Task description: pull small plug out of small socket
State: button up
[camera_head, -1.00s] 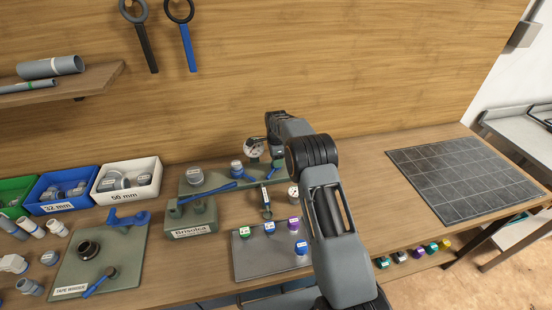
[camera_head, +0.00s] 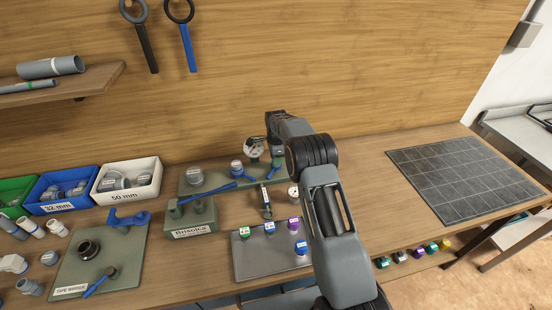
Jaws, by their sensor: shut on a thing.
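My gripper (camera_head: 277,152) is small in view at the end of my arm, pointing down over the right part of the green-grey manifold board at the back of the bench. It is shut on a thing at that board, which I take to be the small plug. The plug and the small socket are too small and too covered by the gripper for me to tell them apart or to see how deep the plug sits. A round gauge (camera_head: 255,148) stands just left of the gripper, and a blue lever (camera_head: 272,173) lies just below it.
A raised block with a long blue handle (camera_head: 208,190) stands to the left. A grey mat (camera_head: 262,262) with several coloured caps lies in front. Fittings bins (camera_head: 127,181) stand at the back left. The bench right of my arm is clear up to a dark tiled mat (camera_head: 465,180).

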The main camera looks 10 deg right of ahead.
jog(key=shift+r, duration=0.25)
jog(key=shift+r+p, duration=0.4)
jog(key=shift+r, duration=0.3)
jog(key=shift+r, duration=0.3)
jog(key=shift+r+p, duration=0.45)
jog(key=shift+r, duration=0.1)
jog(key=shift+r, duration=0.35)
jog(key=shift+r+p, duration=0.55)
jog(key=shift+r, duration=0.25)
jog(key=shift+r, duration=0.1)
dwell(0.4)
